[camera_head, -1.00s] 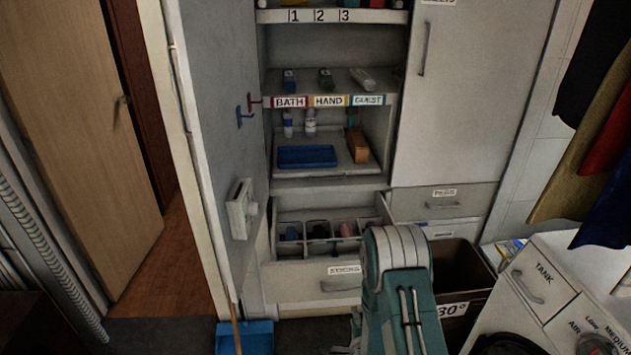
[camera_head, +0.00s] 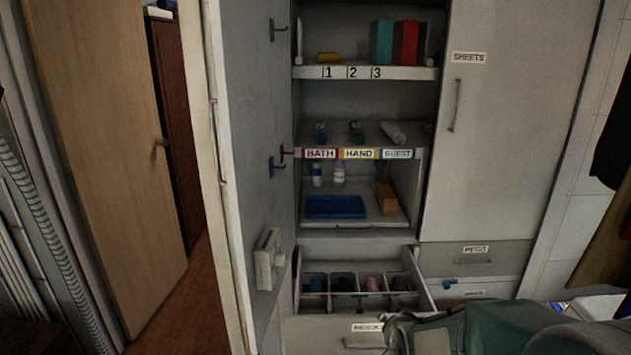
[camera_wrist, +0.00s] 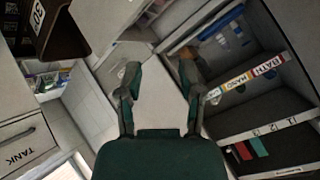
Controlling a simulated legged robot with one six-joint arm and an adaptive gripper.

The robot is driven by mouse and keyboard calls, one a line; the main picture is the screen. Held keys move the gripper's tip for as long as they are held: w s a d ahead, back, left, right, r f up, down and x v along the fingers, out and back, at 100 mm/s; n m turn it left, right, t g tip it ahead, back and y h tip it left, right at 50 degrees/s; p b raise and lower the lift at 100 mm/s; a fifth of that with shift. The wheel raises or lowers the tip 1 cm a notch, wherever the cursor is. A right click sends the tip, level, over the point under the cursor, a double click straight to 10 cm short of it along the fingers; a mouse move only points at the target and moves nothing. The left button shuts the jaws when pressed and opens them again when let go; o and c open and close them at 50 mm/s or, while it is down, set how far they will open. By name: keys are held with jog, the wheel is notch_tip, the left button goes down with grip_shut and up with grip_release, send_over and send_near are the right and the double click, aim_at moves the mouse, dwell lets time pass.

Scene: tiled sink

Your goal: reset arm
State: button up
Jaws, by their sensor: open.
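My gripper (camera_wrist: 160,78) is open in the wrist view, its two dark green fingers apart with nothing between them. Beyond the fingers are pale wall tiles and the open cabinet, which looks tilted in this view. In the head view my teal arm lies low across the bottom right, in front of the drawer labelled SOCKS. The arm hides part of that drawer front, and its lower links are out of the picture.
The open drawer (camera_head: 372,313) holds several rolled items in compartments. Above it, a blue tray (camera_head: 335,207) sits on a shelf. The open cabinet door (camera_head: 240,130) stands left of the shelves. A wooden door (camera_head: 105,150) is farther left. A dark bin (camera_wrist: 60,35) shows in the wrist view.

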jog(key=s+r+n+g, duration=0.2)
jog(key=s+r+n, duration=0.2)
jog(key=s, duration=0.8)
jog(key=s+r+n+g, duration=0.2)
jog(key=s+r+n, duration=0.2)
jog(key=s+r, duration=0.4)
jog(key=s, duration=0.4)
jog(key=shift+s+a+g, duration=0.15)
jog(key=shift+a+g, duration=0.1)
jog(key=shift+g, duration=0.05)
